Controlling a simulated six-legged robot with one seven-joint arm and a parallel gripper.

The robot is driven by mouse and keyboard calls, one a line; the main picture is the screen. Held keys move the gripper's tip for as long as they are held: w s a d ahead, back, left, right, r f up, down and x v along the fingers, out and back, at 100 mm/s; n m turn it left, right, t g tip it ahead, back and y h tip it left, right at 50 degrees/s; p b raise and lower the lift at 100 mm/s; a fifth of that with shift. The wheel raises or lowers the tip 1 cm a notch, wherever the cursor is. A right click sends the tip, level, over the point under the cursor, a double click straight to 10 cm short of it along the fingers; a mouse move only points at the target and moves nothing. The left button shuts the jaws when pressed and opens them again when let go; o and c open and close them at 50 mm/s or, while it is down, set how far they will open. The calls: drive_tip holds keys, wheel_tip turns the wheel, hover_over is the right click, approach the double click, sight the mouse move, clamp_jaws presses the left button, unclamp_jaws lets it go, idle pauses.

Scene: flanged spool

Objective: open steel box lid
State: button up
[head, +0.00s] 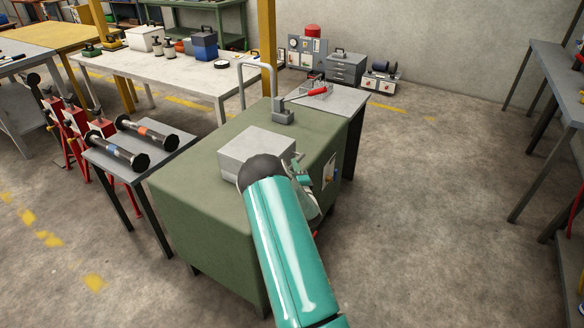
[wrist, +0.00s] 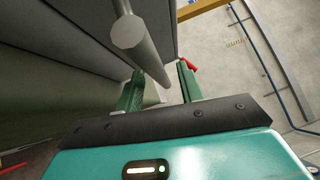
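The grey steel box (head: 255,143) sits on top of the green cabinet, its lid appearing shut. My gripper (head: 303,172) is at the box's right side, mostly hidden behind my teal arm in the head view.
The green cabinet (head: 185,205) stands mid-room. Behind the box are a grey block (head: 283,113) with a red-handled lever (head: 308,93) and a bent grey pipe (head: 243,80). A small table (head: 180,150) with two dark rollers is at left. Floor at right (head: 430,200) is clear.

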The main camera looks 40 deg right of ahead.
drive_tip(key=shift+x, duration=0.9)
drive_tip(key=shift+a, duration=0.1)
clamp_jaws()
drive_tip(key=shift+r, duration=0.1)
